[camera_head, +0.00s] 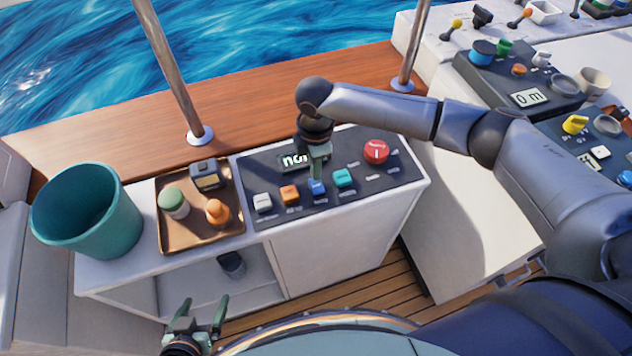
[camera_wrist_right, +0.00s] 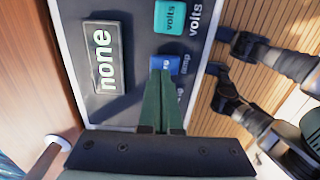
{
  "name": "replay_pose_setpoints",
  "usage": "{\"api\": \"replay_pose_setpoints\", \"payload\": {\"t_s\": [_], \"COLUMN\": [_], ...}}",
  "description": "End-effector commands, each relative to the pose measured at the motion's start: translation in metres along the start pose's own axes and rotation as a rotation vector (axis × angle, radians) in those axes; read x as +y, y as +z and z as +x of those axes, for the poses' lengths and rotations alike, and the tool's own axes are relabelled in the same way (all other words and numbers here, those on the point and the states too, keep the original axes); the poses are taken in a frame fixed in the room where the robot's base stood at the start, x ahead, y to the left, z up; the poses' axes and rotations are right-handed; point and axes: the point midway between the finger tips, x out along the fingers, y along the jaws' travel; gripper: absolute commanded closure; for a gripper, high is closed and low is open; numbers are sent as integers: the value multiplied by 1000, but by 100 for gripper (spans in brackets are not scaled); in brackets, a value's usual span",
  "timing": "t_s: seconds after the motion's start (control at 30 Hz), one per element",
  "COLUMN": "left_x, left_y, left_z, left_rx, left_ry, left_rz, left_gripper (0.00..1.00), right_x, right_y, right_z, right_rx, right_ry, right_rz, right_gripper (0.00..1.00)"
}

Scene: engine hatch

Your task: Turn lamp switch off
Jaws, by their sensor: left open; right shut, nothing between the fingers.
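The dark control panel (camera_head: 335,190) on the white cabinet bears a row of coloured rocker switches: white (camera_head: 263,202), orange (camera_head: 290,195), blue (camera_head: 317,188) and teal (camera_head: 343,177). I cannot read which one is labelled lamp. My right gripper (camera_head: 318,176) is shut and empty, pointing down at the blue switch. In the right wrist view its closed fingertips (camera_wrist_right: 161,74) overlap the edge of the blue switch (camera_wrist_right: 172,65); contact is unclear. The teal switch there reads "volts" (camera_wrist_right: 170,17). The display reads "none" (camera_wrist_right: 104,58). My left gripper (camera_head: 203,306) is open and empty, low in front of the cabinet.
A red button (camera_head: 376,152) sits at the panel's right end. A brown tray (camera_head: 190,238) with small items and a teal bucket (camera_head: 87,214) stand left. A dark cup (camera_head: 231,265) is on the shelf below. A metal post (camera_head: 172,75) rises behind. More consoles (camera_head: 520,80) are at right.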

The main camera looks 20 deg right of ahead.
Motion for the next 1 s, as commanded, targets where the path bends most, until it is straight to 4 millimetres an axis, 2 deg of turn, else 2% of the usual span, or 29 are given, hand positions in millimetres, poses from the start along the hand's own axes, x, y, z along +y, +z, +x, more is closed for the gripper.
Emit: {"api": "replay_pose_setpoints", "payload": {"t_s": [1.0], "left_x": [0], "left_y": [5], "left_z": [5], "left_rx": [0], "left_ry": [0], "left_rz": [0], "left_gripper": [10], "right_x": [0], "right_y": [0], "right_z": [16], "right_rx": [0], "right_ry": [0], "right_rz": [0], "right_gripper": [100]}}
